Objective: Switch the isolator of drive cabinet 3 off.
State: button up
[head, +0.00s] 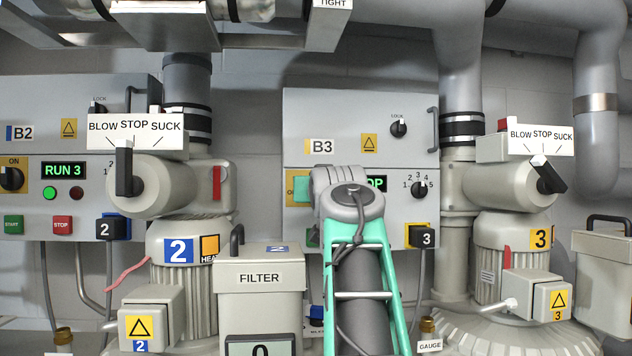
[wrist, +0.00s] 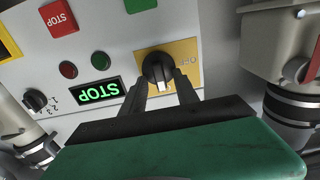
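Drive cabinet 3 (head: 300,125), labelled B3, stands in the middle of the head view. Its isolator is hidden there behind my arm; only the left edge of its yellow plate (head: 290,188) shows. The wrist view is upside down and shows the isolator's black knob (wrist: 156,66) on the yellow plate. Its white pointer mark points down in that picture, away from the lettering at the right, which seems to read OFF. My gripper (wrist: 161,80) is open, with its dark fingertips at either side of the knob's lower part. I cannot tell whether they touch it.
The cabinet's display (wrist: 100,90) reads STOP in green. A speed selector (wrist: 36,100), lamps and push buttons sit beside it. A lock knob (head: 398,128) is higher up. Blower 2 (head: 150,185) and blower 3 (head: 515,185) flank the cabinet; the filter box (head: 259,280) stands in front, left.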

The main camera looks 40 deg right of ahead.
grip_shut()
dwell(0.4)
